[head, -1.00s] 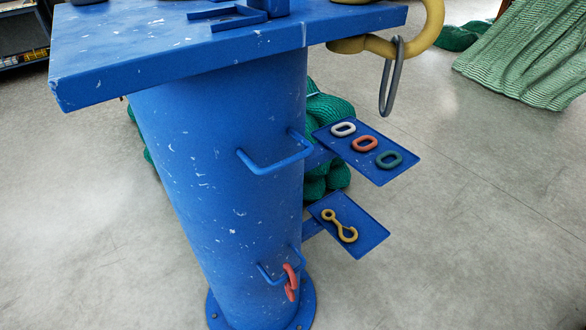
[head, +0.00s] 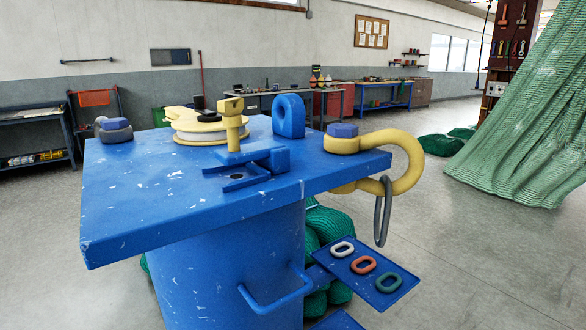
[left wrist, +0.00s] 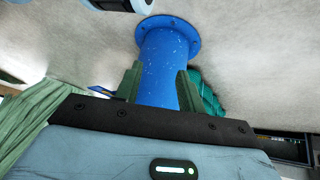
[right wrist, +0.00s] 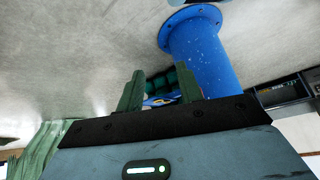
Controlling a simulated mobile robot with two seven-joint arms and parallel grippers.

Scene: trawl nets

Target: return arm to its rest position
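Neither arm shows in the head view. In the left wrist view my left gripper (left wrist: 159,72) has its two green fingers wide apart with nothing between them; the blue pedestal (left wrist: 165,58) stands beyond. In the right wrist view my right gripper (right wrist: 159,72) also has its fingers apart and empty. The blue pedestal (right wrist: 203,48) shows beyond it, to the right. Both wrist pictures show the floor in the upper part. In the head view the blue table (head: 140,205) stands in front of me on its pedestal.
A yellow shackle (head: 408,165) with a grey link (head: 383,212) juts from the table's right side. Below it a blue tray (head: 395,300) holds a white, a red and a green link. A blue handle (head: 262,305) sticks out of the pedestal. Green netting (head: 530,120) hangs at right.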

